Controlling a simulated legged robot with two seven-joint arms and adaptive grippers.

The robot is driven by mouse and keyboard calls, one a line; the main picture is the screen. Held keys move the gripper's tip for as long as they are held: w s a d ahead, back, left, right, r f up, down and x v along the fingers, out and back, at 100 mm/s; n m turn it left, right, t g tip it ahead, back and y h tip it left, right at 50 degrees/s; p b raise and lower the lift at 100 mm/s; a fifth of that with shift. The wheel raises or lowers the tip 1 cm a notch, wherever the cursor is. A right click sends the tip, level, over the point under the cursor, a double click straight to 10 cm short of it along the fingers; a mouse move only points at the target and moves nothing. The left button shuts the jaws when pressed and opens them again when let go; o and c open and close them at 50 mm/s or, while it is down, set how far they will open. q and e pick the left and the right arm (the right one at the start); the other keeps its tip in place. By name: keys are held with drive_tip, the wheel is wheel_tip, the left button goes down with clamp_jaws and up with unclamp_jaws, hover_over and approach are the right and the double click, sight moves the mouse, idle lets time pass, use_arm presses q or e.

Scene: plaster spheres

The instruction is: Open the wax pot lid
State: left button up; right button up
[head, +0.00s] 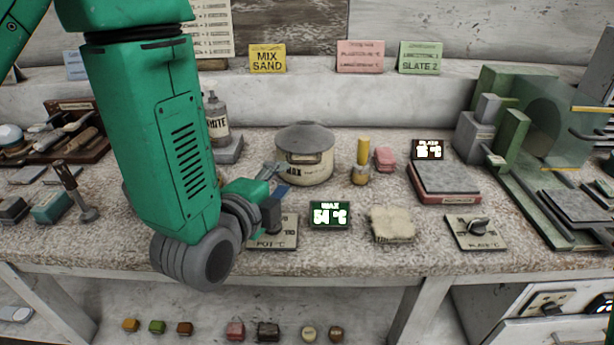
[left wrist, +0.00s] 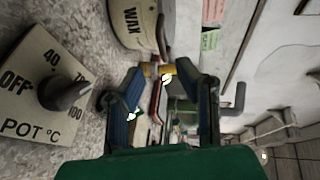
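The wax pot (head: 304,170) is a cream, round pot standing on the bench in the middle of the head view. Its grey domed lid (head: 306,137) sits on top, closed. In the left wrist view the wax pot (left wrist: 134,22) shows at the top with its WAX label, cut off by the frame edge. My left gripper (head: 277,182) is just left of the pot and in front of it, low by its side. In the left wrist view my left gripper (left wrist: 166,92) has its blue fingers spread with nothing held between them.
The pot dial plate (head: 270,240) lies in front, partly hidden by my left arm. A wax temperature display (head: 330,215) reads 54 °C. A yellow-handled brush (head: 361,160), pink block (head: 385,158) and folded cloth (head: 392,223) are right of the pot. A white bottle (head: 217,120) stands behind left.

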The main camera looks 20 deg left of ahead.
sight(304, 163)
use_arm(q)
drive_tip(key=a+b, duration=0.1)
drive_tip(key=b, duration=0.2)
drive_tip(key=shift+w+f, duration=0.35)
drive_tip(key=d+b, duration=0.1)
drive_tip(key=b, duration=0.1)
drive_tip(key=w+d+b, duration=0.1)
drive_tip(key=b, duration=0.1)
drive_tip(key=shift+d+r, duration=0.15)
drive_tip(key=shift+d, duration=0.25)
drive_tip(key=w, duration=0.2)
drive_tip(key=w+f, duration=0.1)
drive_tip(key=w, duration=0.1)
drive_tip(key=w+a+b, duration=0.1)
drive_tip(key=w, duration=0.1)
drive_tip(key=shift+w+a+f, duration=0.1)
drive_tip(key=shift+w+f, duration=0.1)
drive_tip(key=shift+w, duration=0.2)
drive_tip(key=shift+w+d, duration=0.25)
drive_tip(key=shift+d, duration=0.65)
drive_tip(key=shift+c, duration=1.2)
clamp_jaws()
drive_tip(key=shift+a+f, duration=0.1)
drive_tip(key=shift+a, duration=0.3)
